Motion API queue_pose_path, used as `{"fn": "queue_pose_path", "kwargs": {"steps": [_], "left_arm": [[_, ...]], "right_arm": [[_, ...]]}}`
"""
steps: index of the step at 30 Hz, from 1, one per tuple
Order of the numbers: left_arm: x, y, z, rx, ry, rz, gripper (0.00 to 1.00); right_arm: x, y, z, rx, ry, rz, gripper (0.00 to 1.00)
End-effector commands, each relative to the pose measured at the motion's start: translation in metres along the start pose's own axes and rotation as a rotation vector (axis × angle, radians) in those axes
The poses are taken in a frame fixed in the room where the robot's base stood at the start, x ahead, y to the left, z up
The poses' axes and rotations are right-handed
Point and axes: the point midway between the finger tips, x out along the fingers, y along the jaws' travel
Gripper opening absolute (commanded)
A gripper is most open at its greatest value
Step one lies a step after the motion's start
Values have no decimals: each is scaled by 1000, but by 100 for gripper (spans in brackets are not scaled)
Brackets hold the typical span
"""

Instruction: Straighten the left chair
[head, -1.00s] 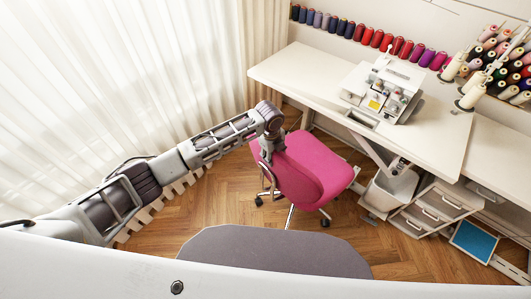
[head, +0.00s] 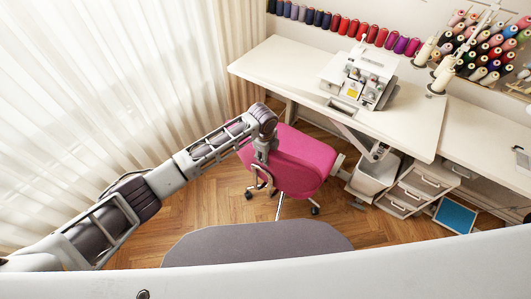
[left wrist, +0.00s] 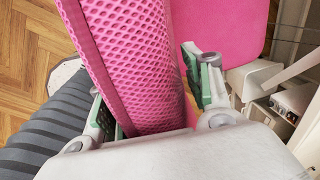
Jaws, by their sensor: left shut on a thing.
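The pink chair (head: 303,163) stands in front of the white sewing table, on dark casters. My left arm reaches in from the left, and my left gripper (head: 262,178) is at the chair's near left side. In the left wrist view, the pink mesh backrest (left wrist: 130,60) lies between the two fingers of my left gripper (left wrist: 158,105), which is shut on it. The pink seat (left wrist: 230,30) shows beyond the backrest. My right gripper is not in view.
The white table (head: 285,70) carries a sewing machine (head: 357,78). Under it on the right are a white bin (head: 373,176) and a drawer unit (head: 415,190). A white curtain (head: 110,90) hangs at the left. Wooden floor (head: 200,205) is clear left of the chair.

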Motion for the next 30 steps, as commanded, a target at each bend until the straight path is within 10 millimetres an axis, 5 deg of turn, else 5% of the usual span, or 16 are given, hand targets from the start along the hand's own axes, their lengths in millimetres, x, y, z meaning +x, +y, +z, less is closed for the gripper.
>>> {"fn": "queue_pose_path", "kwargs": {"steps": [1, 2, 6, 20, 30], "left_arm": [[2, 2, 1, -2, 0, 4, 7], [2, 2, 1, -2, 0, 4, 54], [1, 1, 1, -2, 0, 3, 72], [-3, 0, 0, -1, 1, -1, 72], [-33, 0, 1, 0, -1, -2, 72]], "right_arm": [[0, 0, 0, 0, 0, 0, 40], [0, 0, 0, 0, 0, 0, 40], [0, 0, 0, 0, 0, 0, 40], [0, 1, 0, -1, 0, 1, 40], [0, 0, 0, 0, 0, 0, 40]]}}
